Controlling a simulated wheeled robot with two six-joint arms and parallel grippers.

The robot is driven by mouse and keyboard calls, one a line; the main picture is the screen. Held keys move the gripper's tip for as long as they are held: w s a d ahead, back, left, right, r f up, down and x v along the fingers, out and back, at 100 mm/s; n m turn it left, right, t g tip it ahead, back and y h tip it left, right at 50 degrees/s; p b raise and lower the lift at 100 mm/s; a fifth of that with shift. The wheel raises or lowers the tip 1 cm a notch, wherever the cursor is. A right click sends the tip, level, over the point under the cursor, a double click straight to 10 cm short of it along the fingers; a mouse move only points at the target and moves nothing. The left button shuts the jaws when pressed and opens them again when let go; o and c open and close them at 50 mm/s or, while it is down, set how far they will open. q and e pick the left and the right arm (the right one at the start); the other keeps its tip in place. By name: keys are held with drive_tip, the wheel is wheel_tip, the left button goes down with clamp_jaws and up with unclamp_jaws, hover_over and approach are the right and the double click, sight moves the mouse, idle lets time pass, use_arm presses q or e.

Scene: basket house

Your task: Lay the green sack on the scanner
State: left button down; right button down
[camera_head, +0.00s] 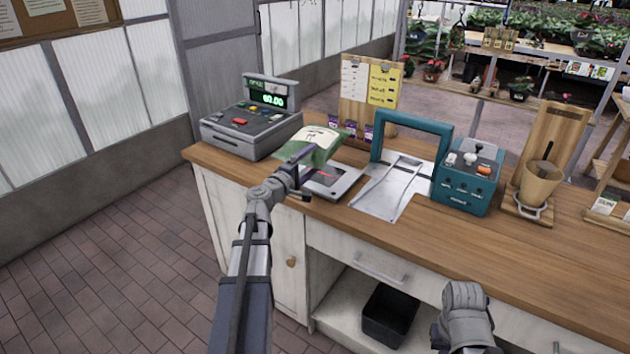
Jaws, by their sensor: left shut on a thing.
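The green sack (321,143) has a pale label on its upper face. My left gripper (297,158) is shut on its near left edge and holds it, tilted, at the back left of the scanner. The scanner (347,183) is a flat grey plate with a dark window and a red mark, set in the counter near its front edge. The sack overlaps the scanner's far part in this view; I cannot tell whether they touch. My right arm shows at the bottom right, in front of the drawers, but its fingertips are not in view.
A cash register (252,128) stands left of the sack. A board with notes (369,88) and small purple packets are behind it. A teal frame (416,124) and teal box (468,178) stand to the right. The wooden counter (520,245) is clear at front right.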

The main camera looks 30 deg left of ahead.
use_arm(q)
drive_tip(key=shift+f+b, duration=3.1)
drive_tip(key=shift+b, duration=0.05)
wheel_tip(320, 180, down, 4)
drive_tip(key=b, duration=0.3)
drive_tip(key=shift+r+b, duration=0.15)
drive_tip(key=shift+b, duration=0.2)
unclamp_jaws()
drive_tip(key=shift+d, duration=0.1)
drive_tip(key=s+a, duration=0.1)
drive_tip(key=s, duration=1.1)
